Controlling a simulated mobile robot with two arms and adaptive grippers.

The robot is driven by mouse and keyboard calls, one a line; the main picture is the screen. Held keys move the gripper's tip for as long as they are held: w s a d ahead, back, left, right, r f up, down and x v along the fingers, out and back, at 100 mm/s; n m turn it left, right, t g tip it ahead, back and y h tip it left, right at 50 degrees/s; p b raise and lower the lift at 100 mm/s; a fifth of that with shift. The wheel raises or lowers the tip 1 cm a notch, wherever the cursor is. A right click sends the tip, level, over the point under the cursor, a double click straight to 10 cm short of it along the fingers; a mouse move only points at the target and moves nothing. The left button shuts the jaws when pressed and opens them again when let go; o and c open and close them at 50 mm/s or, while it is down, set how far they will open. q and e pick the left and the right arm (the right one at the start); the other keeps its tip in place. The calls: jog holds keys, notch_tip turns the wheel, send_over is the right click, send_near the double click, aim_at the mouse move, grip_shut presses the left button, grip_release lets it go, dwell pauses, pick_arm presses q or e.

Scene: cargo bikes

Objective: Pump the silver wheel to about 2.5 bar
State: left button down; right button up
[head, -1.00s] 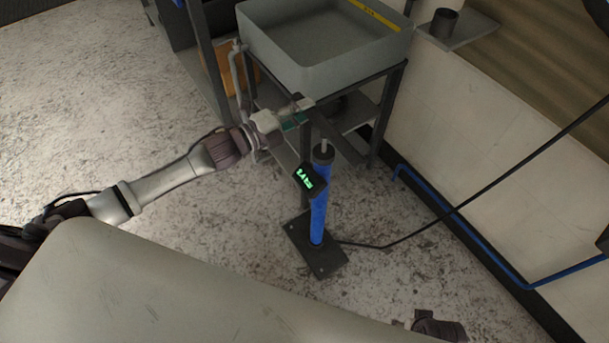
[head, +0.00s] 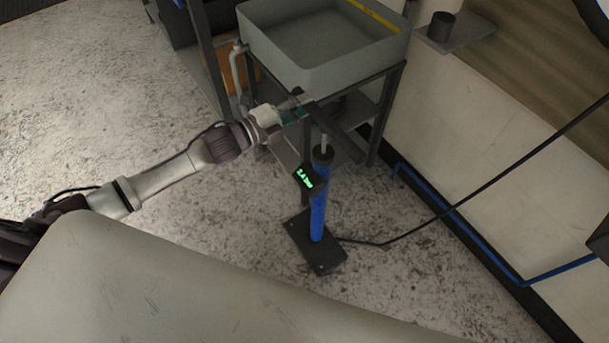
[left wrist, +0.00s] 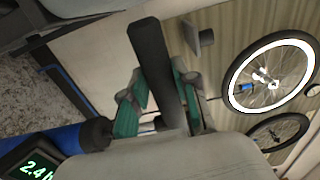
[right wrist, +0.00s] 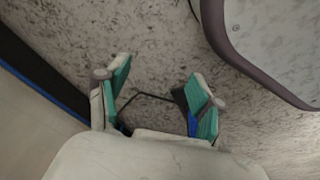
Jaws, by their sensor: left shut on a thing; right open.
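The blue floor pump (head: 318,212) stands upright on its black base (head: 315,250). Its green display (head: 305,178) reads about 2.4 in the left wrist view (left wrist: 38,168). My left gripper (head: 296,112) is shut on the left end of the dark pump handle (head: 343,138), also seen between the fingers in the left wrist view (left wrist: 152,60). A short length of rod (head: 323,142) shows above the barrel. My right gripper (right wrist: 160,95) is open.
A grey sink (head: 320,48) on a dark frame stands just behind the handle. A black hose (head: 440,214) runs from the pump base to the upper right. A blue pipe (head: 470,236) follows the wall. A darker wheel (left wrist: 275,135) is below the silver one. Floor at left is clear.

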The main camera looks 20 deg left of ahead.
pick_arm(q)
notch_tip(320, 180, up, 5)
jog(key=p, duration=0.3)
jog(key=shift+f, duration=0.15)
pick_arm(e)
jog(key=s+d+f, duration=0.2)
jog(key=s+f, duration=0.5)
jog(key=s, duration=0.3)
jog(key=shift+s+f+g, duration=0.2)
jog(key=shift+s+g, duration=0.05)
jog(key=shift+g, duration=0.15)
pick_arm(q)
jog(key=shift+f, duration=0.1)
pick_arm(e)
jog(key=shift+a, duration=0.1)
